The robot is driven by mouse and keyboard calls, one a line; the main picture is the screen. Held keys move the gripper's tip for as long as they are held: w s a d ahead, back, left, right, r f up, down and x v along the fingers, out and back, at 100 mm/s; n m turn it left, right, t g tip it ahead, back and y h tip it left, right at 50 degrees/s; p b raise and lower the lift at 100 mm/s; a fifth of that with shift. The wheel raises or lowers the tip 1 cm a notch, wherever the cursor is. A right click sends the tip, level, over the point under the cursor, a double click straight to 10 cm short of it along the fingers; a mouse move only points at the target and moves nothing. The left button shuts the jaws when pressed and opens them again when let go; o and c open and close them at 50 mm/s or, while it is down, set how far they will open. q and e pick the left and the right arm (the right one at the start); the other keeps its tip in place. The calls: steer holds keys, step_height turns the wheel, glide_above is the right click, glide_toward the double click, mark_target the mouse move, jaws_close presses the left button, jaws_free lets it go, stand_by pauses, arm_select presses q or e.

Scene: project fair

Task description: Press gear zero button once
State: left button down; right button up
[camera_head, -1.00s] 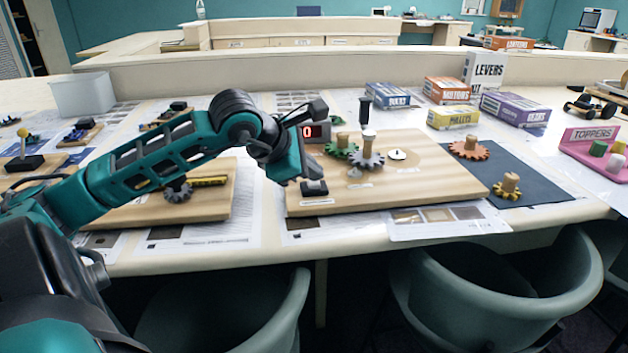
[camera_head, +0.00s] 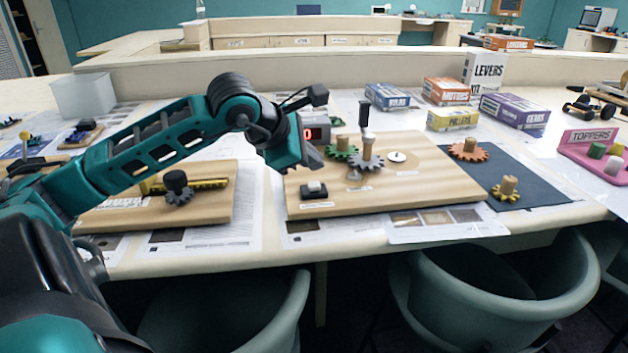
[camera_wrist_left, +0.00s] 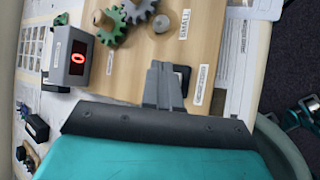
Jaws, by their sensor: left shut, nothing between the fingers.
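The zero button (camera_head: 314,188), a pale cap on a black base, sits at the front left corner of the wooden gear board (camera_head: 430,197). My left gripper (camera_head: 314,162) is shut and empty, above and a little behind the button, apart from it in the head view. In the left wrist view the shut fingers (camera_wrist_left: 164,84) hide part of the button's dark base (camera_wrist_left: 184,77). A grey counter box (camera_wrist_left: 77,57) shows a red 0; my gripper partly covers it in the head view. My right gripper is not in view.
Another board (camera_head: 205,210) lies to the left. Loose orange and yellow gears lie on a dark mat (camera_head: 535,187) to the right.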

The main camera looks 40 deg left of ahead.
mark_target(311, 186)
arm_select(q)
steer(key=shift+r+p, duration=0.75)
steer(key=shift+r, duration=1.15)
steer(key=shift+f, duration=0.15)
